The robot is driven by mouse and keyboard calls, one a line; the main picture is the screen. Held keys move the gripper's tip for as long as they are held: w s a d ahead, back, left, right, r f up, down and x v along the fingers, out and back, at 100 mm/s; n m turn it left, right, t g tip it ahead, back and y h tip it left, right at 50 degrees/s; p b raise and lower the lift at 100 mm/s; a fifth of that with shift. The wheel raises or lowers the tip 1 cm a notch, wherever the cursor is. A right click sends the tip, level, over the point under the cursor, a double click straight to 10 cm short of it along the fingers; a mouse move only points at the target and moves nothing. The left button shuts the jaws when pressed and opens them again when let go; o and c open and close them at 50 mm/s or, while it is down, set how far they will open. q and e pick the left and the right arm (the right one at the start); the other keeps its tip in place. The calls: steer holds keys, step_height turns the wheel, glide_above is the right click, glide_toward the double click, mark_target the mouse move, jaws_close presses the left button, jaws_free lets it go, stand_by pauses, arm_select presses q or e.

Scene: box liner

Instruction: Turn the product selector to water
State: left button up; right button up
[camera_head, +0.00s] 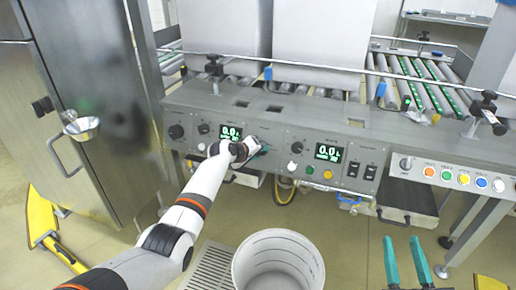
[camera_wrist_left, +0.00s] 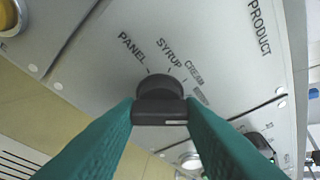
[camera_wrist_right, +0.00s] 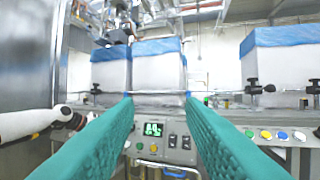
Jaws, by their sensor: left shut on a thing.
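The product selector is a black round knob with a raised grip bar (camera_wrist_left: 160,105), seen in the left wrist view below the printed word PRODUCT. Labels PANEL, SYRUP and CREAM fan around it, with one more label at the right too blurred to read. My left gripper (camera_head: 257,150) is at the grey control panel (camera_head: 215,115), its teal fingers (camera_wrist_left: 160,112) shut on the knob's bar. The gripper hides the knob in the head view. I cannot tell which label the knob points to. My right gripper (camera_head: 407,262) is open and empty, away from the panel.
Two green displays (camera_head: 230,132) (camera_head: 328,153), other knobs and buttons sit close by on the panel. White boxes (camera_head: 320,45) stand on rollers behind. A white bin (camera_head: 278,262) is on the floor in front. A steel cabinet (camera_head: 95,110) stands at left.

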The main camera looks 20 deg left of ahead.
arm_select(q)
steer(key=shift+d+f+m+g+y+p, duration=0.1)
steer(key=shift+m+g+y+p, duration=0.15)
steer(key=shift+m+y+p, duration=0.65)
steer(key=shift+d+m+g+y+p, duration=0.1)
steer(key=shift+m+g+y+p, duration=0.15)
steer(key=shift+m+p, duration=1.2)
arm_select(e)
steer(key=s+d+f+g+h, duration=0.1)
steer(key=s+d+f+g, duration=0.1)
steer(key=f+g, duration=0.3)
steer(key=s+d+f+g+h+b, duration=0.1)
steer(key=s+f+g+h, duration=0.1)
steer(key=f+g, duration=0.4)
steer(key=shift+s+d+f+h, duration=0.35)
steer(key=shift+s+f, duration=0.55)
steer(key=shift+f, duration=0.8)
arm_select(q)
steer(key=shift+m, duration=0.45)
steer(key=o, duration=1)
arm_select(e)
steer(key=shift+d, duration=0.1)
arm_select(q)
steer(key=shift+a, duration=0.1)
arm_select(e)
steer(key=shift+m, duration=0.3)
